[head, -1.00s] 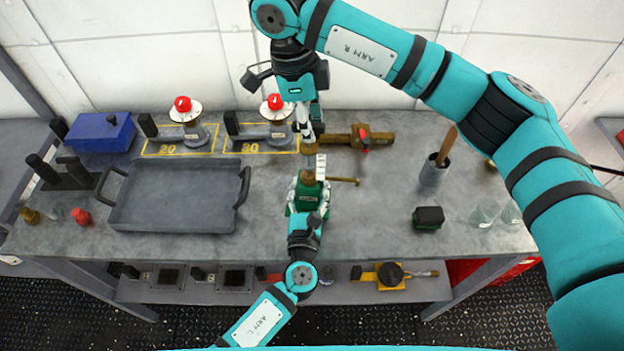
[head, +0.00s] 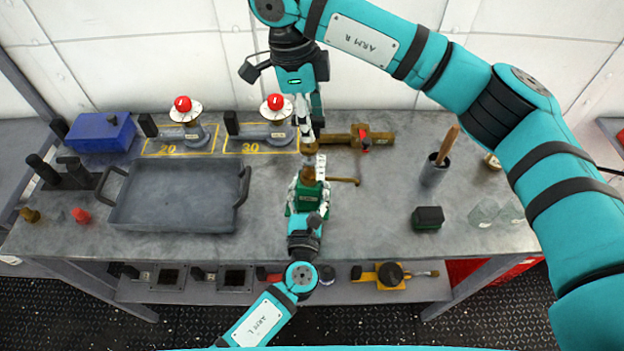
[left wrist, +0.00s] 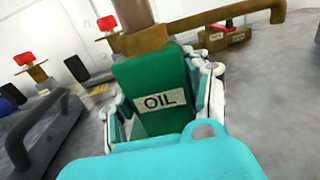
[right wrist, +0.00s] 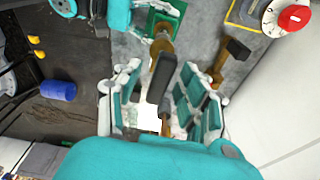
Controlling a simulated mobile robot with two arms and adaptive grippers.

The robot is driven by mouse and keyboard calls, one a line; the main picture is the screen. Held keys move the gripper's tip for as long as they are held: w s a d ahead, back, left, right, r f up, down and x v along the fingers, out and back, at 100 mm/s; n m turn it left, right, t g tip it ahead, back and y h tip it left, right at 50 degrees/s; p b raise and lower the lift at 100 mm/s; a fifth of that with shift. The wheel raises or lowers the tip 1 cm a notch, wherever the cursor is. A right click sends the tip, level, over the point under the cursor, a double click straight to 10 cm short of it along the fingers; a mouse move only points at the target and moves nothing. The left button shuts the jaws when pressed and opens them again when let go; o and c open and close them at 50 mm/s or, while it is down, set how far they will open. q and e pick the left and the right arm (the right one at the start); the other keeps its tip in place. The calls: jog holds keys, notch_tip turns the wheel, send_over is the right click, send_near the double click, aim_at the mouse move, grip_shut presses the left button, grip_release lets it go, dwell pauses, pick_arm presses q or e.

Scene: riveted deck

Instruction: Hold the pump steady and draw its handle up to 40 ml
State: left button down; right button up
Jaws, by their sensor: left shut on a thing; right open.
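The pump has a green body (head: 306,197) marked OIL, a brass collar and a brass spout (head: 345,181) pointing right. In the left wrist view its green body (left wrist: 152,95) stands between the fingers of my left gripper (left wrist: 158,88). My left gripper (head: 308,190) is shut on the body from the near side. My right gripper (head: 311,138) is above the pump, coming down from behind. In the right wrist view the dark pump handle (right wrist: 163,78) lies between the open fingers of my right gripper (right wrist: 165,98). Any volume marks are too small to read.
A grey tray (head: 178,226) lies left of the pump. Behind it are two red-knobbed devices (head: 183,104) (head: 275,102) at zones 20 and 30. A brass tool (head: 372,138) lies behind right. A cup (head: 432,174), green block (head: 428,217) and glassware (head: 484,213) stand right.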

pick_arm(q)
jog(key=shift+f, duration=0.1)
pick_arm(e)
notch_tip(320, 180, up, 17)
jog(key=a, duration=0.1)
jog(key=shift+a, duration=0.4)
dwell(0.3)
pick_arm(q)
jog(key=c, duration=0.5)
grip_release()
pick_arm(e)
jog(key=shift+w, duration=0.1)
pick_arm(q)
jog(key=shift+s, duration=0.1)
